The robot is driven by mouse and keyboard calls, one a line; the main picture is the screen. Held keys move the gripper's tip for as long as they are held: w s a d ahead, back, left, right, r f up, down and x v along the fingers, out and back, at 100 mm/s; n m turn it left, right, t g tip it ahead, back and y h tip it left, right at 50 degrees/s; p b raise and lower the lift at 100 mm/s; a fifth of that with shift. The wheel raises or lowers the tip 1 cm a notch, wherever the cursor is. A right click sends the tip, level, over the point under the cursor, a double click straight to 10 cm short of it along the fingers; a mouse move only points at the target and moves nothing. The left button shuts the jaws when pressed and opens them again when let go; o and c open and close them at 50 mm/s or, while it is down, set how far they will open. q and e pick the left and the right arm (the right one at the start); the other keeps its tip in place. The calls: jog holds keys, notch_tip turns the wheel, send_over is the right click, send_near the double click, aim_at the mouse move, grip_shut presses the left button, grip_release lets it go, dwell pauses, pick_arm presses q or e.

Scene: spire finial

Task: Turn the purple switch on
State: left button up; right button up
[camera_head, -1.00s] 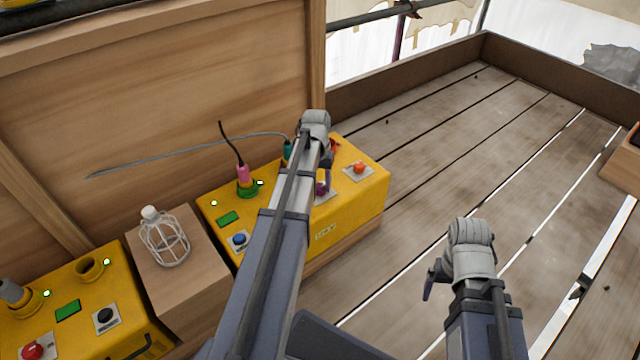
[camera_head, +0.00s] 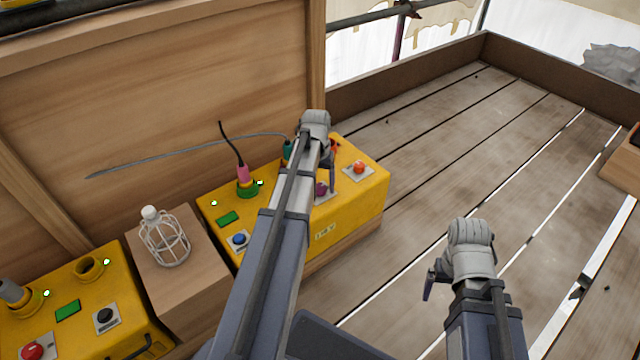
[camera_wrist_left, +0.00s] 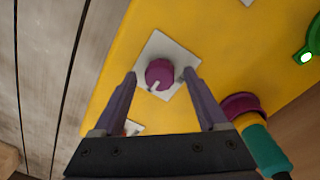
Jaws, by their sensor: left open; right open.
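The purple switch is a round knob (camera_head: 321,189) with a pale pointer mark, on a white plate on the yellow box. In the left wrist view the knob (camera_wrist_left: 159,74) lies between my left gripper's two fingertips (camera_wrist_left: 158,78). The left gripper is open, with a fingertip on either side of the knob; I cannot tell whether they touch it. In the head view my left gripper (camera_head: 331,182) hangs over the box, partly hidden by its own arm. My right gripper (camera_head: 430,284) is open and empty above the plank floor.
A caged lamp (camera_head: 165,240) stands on a wooden block to the left.

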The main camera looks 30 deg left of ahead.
aim_at(319, 186)
pick_arm(q)
jog(key=shift+r, duration=0.1)
notch_tip(319, 186, up, 8)
jog(key=p, duration=0.8)
jog(key=shift+a, duration=0.15)
jog(key=shift+f, duration=0.2)
jog(key=s+d+r+m+p, duration=0.2)
jog(key=s+d, duration=0.3)
jog(key=d, duration=0.5)
jog(key=s+d+r+m+y+p, duration=0.1)
jog(key=s+d+r+m+p, duration=0.1)
jog(key=s+d, duration=0.4)
jog(key=s+d+r+m+y+p, duration=0.1)
jog(key=s+d+r+m+p, duration=0.2)
jog(key=d, duration=1.1)
jog(key=shift+s+d+r, duration=0.35)
jog(key=shift+s+r, duration=0.05)
jog(key=shift+s, duration=0.85)
